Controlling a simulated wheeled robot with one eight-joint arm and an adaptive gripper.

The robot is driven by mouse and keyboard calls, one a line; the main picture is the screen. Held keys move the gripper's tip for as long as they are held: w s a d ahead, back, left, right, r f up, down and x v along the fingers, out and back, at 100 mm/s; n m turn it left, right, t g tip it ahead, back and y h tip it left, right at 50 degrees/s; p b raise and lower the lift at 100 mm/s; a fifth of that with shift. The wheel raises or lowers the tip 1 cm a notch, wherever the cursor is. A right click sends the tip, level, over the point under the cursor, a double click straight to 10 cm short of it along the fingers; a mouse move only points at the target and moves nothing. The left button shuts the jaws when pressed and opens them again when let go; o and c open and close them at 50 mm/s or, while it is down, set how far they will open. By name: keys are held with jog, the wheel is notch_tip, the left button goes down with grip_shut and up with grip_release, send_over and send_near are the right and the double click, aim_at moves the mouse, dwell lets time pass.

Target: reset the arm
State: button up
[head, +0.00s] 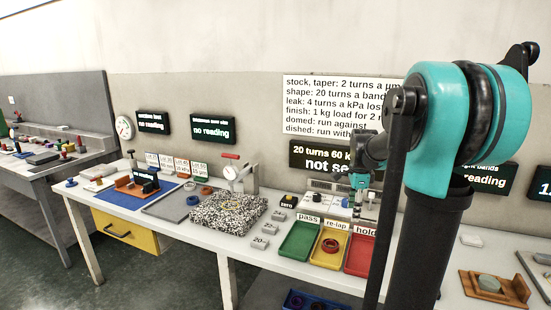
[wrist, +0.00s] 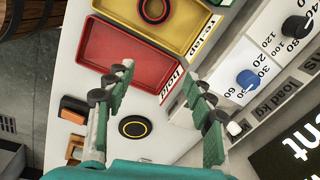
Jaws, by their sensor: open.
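My gripper (wrist: 157,82) is open and empty, its two green-padded fingers spread apart in the wrist view. The red hold tray (wrist: 118,58) lies beyond the fingertips and looks empty. In the head view my arm reaches over the back of the bench. There my gripper (head: 361,198) is small and partly hidden by my own arm, above the area behind the red hold tray (head: 359,262).
The yellow re-lap tray (head: 325,262) holds a red ring (head: 330,245); the green pass tray (head: 297,241) looks empty. A panel with knobs (wrist: 247,79) stands close to the right finger. A speckled plate (head: 228,212) carries a gauge stand. A black disc (wrist: 134,127) lies between the fingers' lines.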

jog(key=s+a+f+n+t, duration=0.1)
jog(key=s+a+f+n, duration=0.2)
jog(key=s+f+n, duration=0.4)
jog(key=s+a+f+n+t, duration=0.2)
jog(key=s+a+f+n, duration=0.2)
jog(key=s+f+n, duration=0.3)
jog(key=s+n, duration=0.5)
jog(key=s, duration=0.2)
jog(key=shift+s+a+f, duration=0.2)
jog(key=shift+s+a, duration=0.1)
jog(key=shift+s, duration=0.1)
jog(key=shift+c, duration=0.4)
